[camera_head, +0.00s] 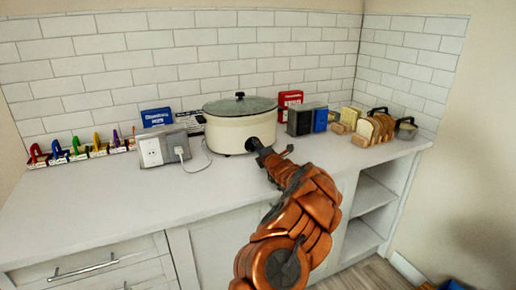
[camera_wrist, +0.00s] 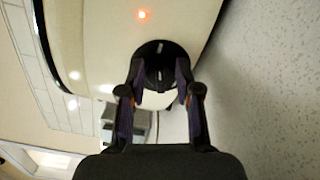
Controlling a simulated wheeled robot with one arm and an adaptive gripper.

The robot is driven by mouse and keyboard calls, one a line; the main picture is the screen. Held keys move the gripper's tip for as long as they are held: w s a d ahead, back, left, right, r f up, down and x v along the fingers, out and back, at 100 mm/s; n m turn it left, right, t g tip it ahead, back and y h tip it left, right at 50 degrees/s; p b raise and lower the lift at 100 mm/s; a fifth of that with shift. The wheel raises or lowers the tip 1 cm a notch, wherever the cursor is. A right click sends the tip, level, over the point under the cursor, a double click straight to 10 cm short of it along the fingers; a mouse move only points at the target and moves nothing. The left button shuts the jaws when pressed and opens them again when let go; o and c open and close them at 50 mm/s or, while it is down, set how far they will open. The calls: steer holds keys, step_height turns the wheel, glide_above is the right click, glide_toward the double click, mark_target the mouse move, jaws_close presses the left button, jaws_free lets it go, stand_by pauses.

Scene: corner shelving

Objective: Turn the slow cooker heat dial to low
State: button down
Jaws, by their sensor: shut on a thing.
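The slow cooker (camera_head: 229,133) is a cream oval pot with a glass lid and black knob. It stands on the counter against the tiled wall. Its black round heat dial (camera_wrist: 158,58) shows in the wrist view on the cooker's cream front (camera_wrist: 104,34), with a small pale mark on it. An orange light (camera_wrist: 143,15) glows on the front beside the dial. My gripper (camera_wrist: 160,90) has its fingers closed on either side of the dial. In the head view my gripper (camera_head: 259,149) touches the cooker's front and hides the dial. I cannot read any heat labels.
A grey box with a white socket (camera_head: 151,152) and plugged-in cord stands left of the cooker. Several coloured items (camera_head: 78,147) line the wall further left. Sliced bread (camera_head: 376,128), a red box (camera_head: 289,100) and a blue box (camera_head: 157,117) stand nearby. The front counter (camera_head: 110,205) is clear.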

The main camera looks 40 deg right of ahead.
steer(key=c, duration=0.8)
jaws_free()
steer(key=shift+v, duration=6)
